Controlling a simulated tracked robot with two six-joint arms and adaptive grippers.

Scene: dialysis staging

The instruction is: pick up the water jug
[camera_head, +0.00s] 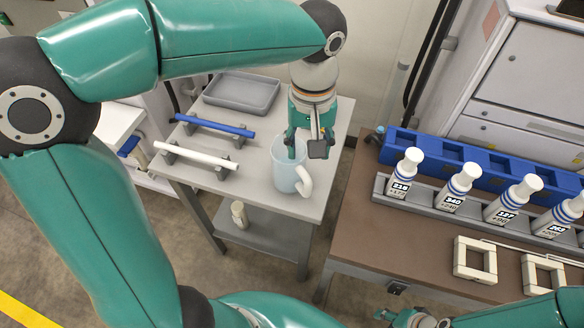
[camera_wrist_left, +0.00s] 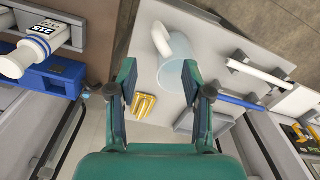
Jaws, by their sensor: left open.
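The water jug (camera_head: 287,172) is pale, translucent blue with a white handle, and stands upright on the grey side table (camera_head: 247,172). My left gripper (camera_head: 304,152) is over the jug from above and partly hides its rim. In the left wrist view, the open left gripper (camera_wrist_left: 160,88) has the jug (camera_wrist_left: 178,58) ahead of its fingers, slightly right of centre, with nothing held between them. Whether the fingers touch the jug I cannot tell. My right gripper (camera_head: 413,318) is only partly visible at the bottom edge.
The table also holds a grey tray (camera_head: 240,92), a blue bar (camera_head: 216,126) and a white bar (camera_head: 196,156) on supports. A yellow item (camera_wrist_left: 146,106) lies near the jug. At right, a brown bench (camera_head: 400,236) carries several labelled white bottles (camera_head: 404,174) and a blue rack (camera_head: 478,160).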

